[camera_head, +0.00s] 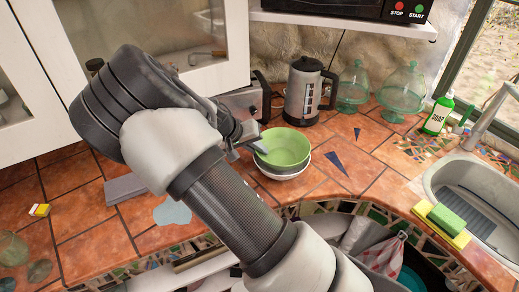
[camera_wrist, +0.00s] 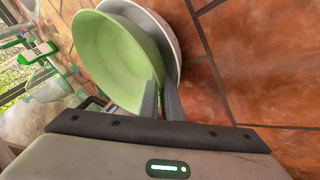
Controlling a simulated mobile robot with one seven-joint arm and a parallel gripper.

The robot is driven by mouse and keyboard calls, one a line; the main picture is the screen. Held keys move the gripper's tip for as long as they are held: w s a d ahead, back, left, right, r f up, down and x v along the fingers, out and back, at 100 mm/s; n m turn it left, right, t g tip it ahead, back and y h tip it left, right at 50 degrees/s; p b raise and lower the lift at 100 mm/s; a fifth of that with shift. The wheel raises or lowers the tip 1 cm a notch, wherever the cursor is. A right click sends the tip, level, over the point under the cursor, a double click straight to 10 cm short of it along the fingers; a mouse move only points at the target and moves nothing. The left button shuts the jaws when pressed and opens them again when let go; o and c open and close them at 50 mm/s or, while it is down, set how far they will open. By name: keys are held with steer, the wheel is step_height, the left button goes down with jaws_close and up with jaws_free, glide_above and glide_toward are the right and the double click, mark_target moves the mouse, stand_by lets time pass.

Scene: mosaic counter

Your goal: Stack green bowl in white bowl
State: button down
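The green bowl (camera_head: 284,146) sits inside or right over the white bowl (camera_head: 283,174), near the middle of the counter. In the wrist view the green bowl (camera_wrist: 115,62) covers most of the white bowl (camera_wrist: 167,35), whose rim shows along the right side. I cannot tell whether the green bowl rests fully on the white one. My gripper (camera_head: 252,144) is at the left rim of the green bowl. In the wrist view its two fingers (camera_wrist: 161,98) are close together with the green rim between them. One finger is inside the green bowl, the other outside it.
A kettle (camera_head: 304,92) and toaster (camera_head: 243,104) stand behind the bowls. Glass jars (camera_head: 353,88) and a soap bottle (camera_head: 438,113) are at the back right. The sink (camera_head: 480,190) and sponges (camera_head: 446,220) are at the right. Counter right of the bowls is mostly clear.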

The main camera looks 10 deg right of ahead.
steer(key=shift+f, duration=0.25)
steer(key=c, duration=2.2)
jaws_free()
